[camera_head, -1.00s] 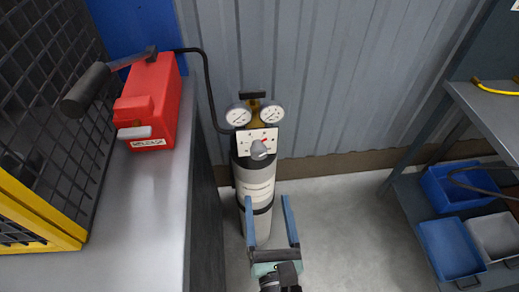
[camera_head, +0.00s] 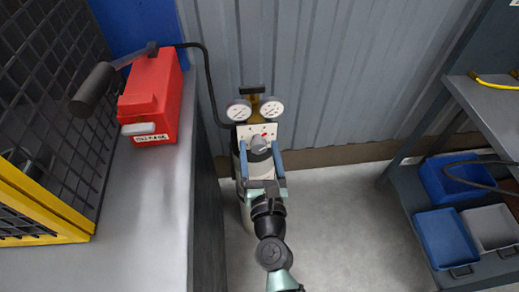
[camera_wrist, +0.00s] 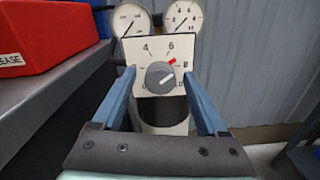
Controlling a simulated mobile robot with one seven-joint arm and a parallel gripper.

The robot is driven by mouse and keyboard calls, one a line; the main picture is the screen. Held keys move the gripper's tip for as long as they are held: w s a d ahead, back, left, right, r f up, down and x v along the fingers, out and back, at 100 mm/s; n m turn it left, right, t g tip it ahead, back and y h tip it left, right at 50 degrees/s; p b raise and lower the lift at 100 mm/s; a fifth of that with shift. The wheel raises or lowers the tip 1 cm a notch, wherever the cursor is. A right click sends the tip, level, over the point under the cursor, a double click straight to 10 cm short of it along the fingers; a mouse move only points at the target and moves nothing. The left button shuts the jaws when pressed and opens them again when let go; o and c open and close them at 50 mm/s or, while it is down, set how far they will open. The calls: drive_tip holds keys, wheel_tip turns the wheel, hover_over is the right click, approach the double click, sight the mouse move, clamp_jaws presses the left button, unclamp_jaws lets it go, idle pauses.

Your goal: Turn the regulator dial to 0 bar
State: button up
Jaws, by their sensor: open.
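The regulator dial, a grey knob (camera_head: 259,143), sits on a white scale plate (camera_head: 243,131) atop the cylinder (camera_head: 238,170). The scale plate (camera_wrist: 146,57) shows numerals including 4, 6, 8 and 0, and a red mark at the knob's upper right. My gripper (camera_head: 259,149) is open, with its two blue fingers on either side of the knob; they look apart from it. The fingers also flank the knob in the wrist view (camera_wrist: 159,76).
Two round gauges (camera_head: 239,111) (camera_head: 271,108) stand above the plate. A red box (camera_head: 152,95) with a black hose sits on the grey counter (camera_head: 150,200) at left. A shelf with blue trays (camera_head: 447,240) stands at right. The floor between is clear.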

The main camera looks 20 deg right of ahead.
clamp_jaws()
idle(0.4)
drive_tip(key=shift+n, duration=0.3)
